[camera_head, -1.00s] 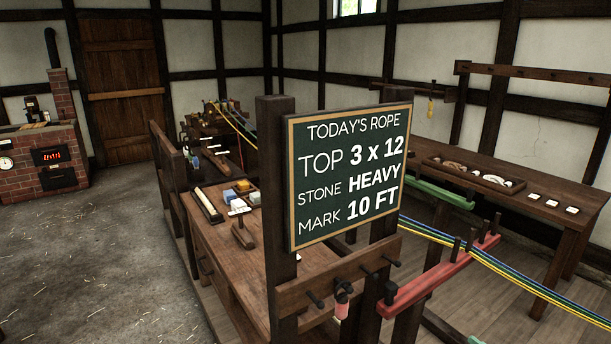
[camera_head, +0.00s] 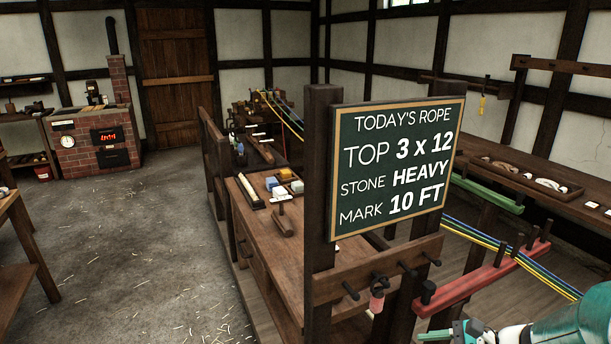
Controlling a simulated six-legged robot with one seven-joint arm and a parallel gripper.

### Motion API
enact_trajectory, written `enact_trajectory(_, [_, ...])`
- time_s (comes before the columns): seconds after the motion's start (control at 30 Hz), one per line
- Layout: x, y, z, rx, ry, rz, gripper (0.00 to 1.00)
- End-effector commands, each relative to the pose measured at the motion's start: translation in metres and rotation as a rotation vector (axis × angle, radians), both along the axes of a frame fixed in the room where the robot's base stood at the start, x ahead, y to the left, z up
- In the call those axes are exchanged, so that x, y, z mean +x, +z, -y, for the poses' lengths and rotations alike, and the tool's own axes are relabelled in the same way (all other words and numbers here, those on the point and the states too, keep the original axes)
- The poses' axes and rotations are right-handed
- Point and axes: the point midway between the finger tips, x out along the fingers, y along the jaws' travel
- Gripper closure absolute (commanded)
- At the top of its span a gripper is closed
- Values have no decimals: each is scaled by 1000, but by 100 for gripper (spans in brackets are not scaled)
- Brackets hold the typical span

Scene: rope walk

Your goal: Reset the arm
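My arm shows at the bottom right corner as white and teal parts. The green and dark end of my gripper (camera_head: 462,334) is at the bottom edge, below the red bar (camera_head: 480,280). Its fingers are partly cut off by the frame edge, so I cannot tell whether they are open or shut. I see nothing clearly held in it.
A chalkboard (camera_head: 392,168) reading "TOP 3 x 12, STONE HEAVY, MARK 10 FT" hangs on a post frame. A pegged rail (camera_head: 375,270) is below it. A workbench (camera_head: 265,240) stands behind. A brick stove (camera_head: 95,145) is far left. Open floor (camera_head: 150,240) lies left.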

Motion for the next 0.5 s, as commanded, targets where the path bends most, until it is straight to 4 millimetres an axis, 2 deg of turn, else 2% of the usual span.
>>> enact_trajectory(0.03, [-3, 9, -18, -86, 88, 6, 46])
enact_trajectory(0.2, [-23, 29, -62, -361, 365, 44, 46])
enact_trajectory(0.5, [-59, 75, -112, -836, 804, 218, 46])
